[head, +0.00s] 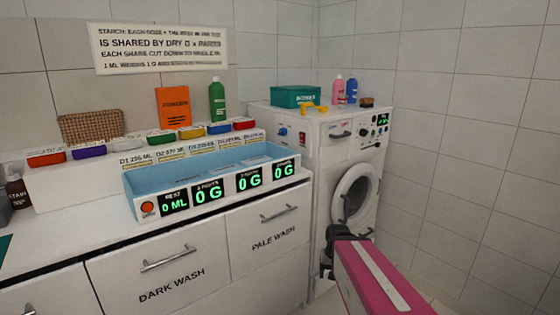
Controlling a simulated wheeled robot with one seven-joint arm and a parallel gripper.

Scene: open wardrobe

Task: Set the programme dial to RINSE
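A white washing machine (322,170) stands in the corner. Its upper front has a drawer handle (340,133), a small green-lit display (383,119) and several small dark knobs (363,132). Which knob is the programme dial, and where it points, is too small to read; no RINSE label is legible. My gripper (330,264) is dark, at the end of my pink arm, low in front of the machine and below the control panel. It appears apart from the knobs. Its fingers are too small and dark to tell whether they are open or shut.
The round door (354,194) is below the panel. A teal box (296,96), pink bottle (338,90) and blue bottle (352,90) stand on the machine. A counter with a blue tray (140,184) and drawers fills the left. Tiled wall bounds the right.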

